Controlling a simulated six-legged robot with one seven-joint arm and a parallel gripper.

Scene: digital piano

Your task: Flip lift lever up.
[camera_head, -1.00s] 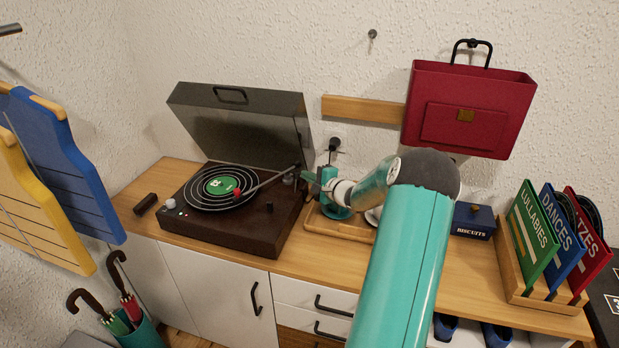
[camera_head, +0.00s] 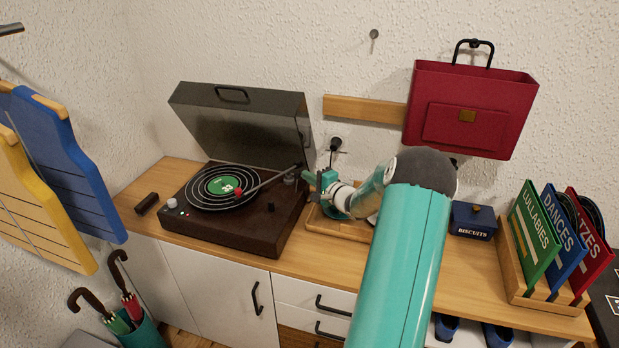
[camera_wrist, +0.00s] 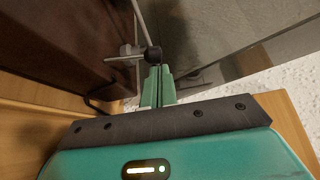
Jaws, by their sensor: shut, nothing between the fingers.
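The dark brown record player (camera_head: 232,226) stands on the cabinet with its smoky lid open. A record with a green label (camera_head: 220,186) lies on its platter. The tonearm (camera_head: 262,184) reaches over the record, its red head (camera_head: 238,191) near the label; I cannot tell if it touches. In the wrist view a black ball (camera_wrist: 153,53) on a thin metal rod (camera_wrist: 120,57), apparently the lift lever, lies just beyond my fingertips; contact is unclear. My gripper (camera_head: 309,178) is at the player's right rear edge. In the wrist view its fingers (camera_wrist: 157,72) are together and empty.
The open lid (camera_head: 243,120) rises behind the player, near my gripper. A wooden tray (camera_head: 340,228) sits right of the player, under my arm. A blue biscuit tin (camera_head: 473,221) and a record rack (camera_head: 520,284) stand further right. A dark block (camera_head: 147,203) lies left.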

